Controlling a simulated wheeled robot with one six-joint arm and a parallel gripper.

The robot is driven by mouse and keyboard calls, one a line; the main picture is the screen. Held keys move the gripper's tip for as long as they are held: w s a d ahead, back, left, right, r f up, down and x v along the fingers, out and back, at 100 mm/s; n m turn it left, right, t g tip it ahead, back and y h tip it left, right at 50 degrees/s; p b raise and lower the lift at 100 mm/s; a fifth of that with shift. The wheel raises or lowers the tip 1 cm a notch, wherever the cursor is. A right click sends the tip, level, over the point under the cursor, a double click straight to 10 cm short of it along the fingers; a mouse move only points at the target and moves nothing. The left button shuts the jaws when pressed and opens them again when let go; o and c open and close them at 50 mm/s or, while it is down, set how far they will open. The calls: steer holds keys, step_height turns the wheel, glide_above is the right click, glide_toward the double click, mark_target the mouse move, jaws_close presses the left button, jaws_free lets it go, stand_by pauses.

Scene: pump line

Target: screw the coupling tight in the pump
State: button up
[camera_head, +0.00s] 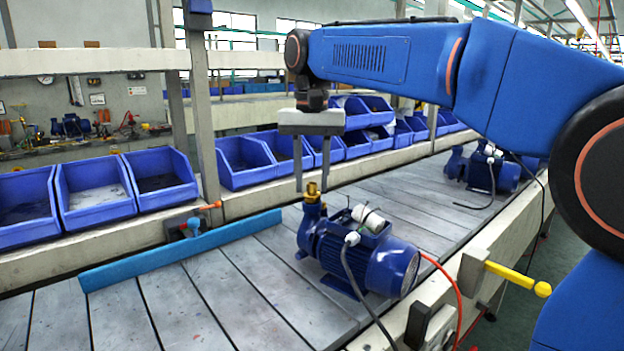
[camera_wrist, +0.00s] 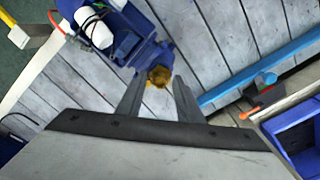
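The brass coupling (camera_head: 312,192) stands upright in the top port of the blue pump (camera_head: 372,262), which sits on the slatted line. My gripper (camera_head: 312,188) points down over it with its two fingers apart. In the head view one fingertip shows on each side of the coupling's top, with a gap on both sides. In the wrist view the coupling (camera_wrist: 159,76) lies between the tips of my open gripper (camera_wrist: 158,82), close to both but not visibly touched. How deep its thread sits in the port is hidden.
A second blue pump (camera_head: 490,170) stands further back on the line. A blue rail (camera_head: 180,250) lies along the left. Blue bins (camera_head: 95,200) line the far side. A yellow handle (camera_head: 520,279) and a red cable (camera_head: 450,285) are at the near edge.

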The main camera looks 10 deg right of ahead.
jaws_close()
stand_by(0.3)
steer(key=shift+f+m, duration=0.1)
steer(key=shift+m, duration=1.6)
steer(key=m, duration=0.3)
steer(key=shift+m, duration=0.3)
